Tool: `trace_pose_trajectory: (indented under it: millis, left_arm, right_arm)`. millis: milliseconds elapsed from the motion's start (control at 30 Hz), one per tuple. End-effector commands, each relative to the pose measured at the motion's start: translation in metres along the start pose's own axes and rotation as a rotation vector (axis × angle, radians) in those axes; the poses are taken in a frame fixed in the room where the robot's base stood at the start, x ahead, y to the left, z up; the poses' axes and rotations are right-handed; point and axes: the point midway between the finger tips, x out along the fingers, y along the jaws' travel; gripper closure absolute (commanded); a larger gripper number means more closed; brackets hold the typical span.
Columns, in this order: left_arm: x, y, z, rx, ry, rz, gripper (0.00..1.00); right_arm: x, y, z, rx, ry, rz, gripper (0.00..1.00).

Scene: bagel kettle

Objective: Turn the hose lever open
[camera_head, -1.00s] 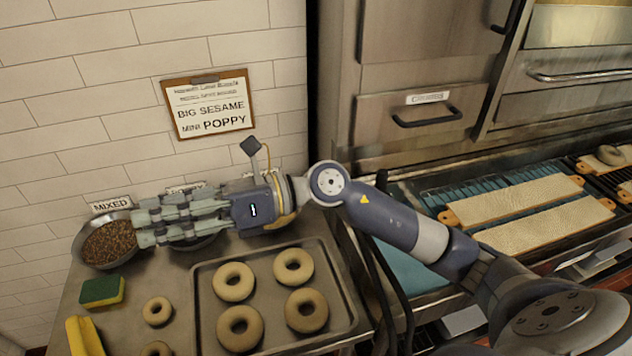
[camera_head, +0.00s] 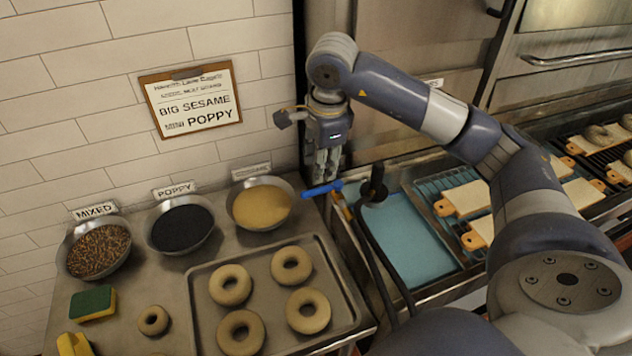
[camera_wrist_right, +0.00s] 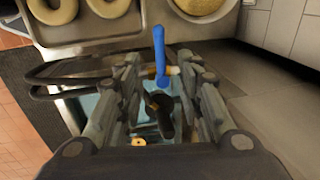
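In the right wrist view, the lever (camera_wrist_right: 160,52) shows between and beyond the two spread fingers of my right gripper (camera_wrist_right: 158,66). The gripper is open, with nothing clasped. I cannot tell whether the fingertips touch the lever. My left gripper is not in view.
Bowls of mixed topping (camera_head: 98,250), poppy (camera_head: 181,226) and sesame (camera_head: 262,204) stand along the wall. A tray (camera_head: 200,300) of bagels lies in front of them. The blue bath (camera_head: 405,240) and bagel boards (camera_head: 465,198) are to the right.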

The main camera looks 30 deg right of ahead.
Motion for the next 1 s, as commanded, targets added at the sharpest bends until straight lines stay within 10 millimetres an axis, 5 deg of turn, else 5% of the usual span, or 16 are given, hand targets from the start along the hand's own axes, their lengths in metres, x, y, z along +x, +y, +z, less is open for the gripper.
trace_pose_trajectory:
  millis: [400,833,1000]
  left_arm:
    - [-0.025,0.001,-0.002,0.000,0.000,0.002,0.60]
    - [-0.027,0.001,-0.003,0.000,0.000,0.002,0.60]
    - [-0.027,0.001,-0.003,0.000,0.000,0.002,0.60]
  right_arm:
    - [0.071,0.001,0.001,0.001,-0.003,0.004,0.66]
    - [0.085,0.001,0.001,0.000,-0.004,0.001,0.66]
    - [0.085,0.001,0.001,0.000,-0.004,0.001,1.00]
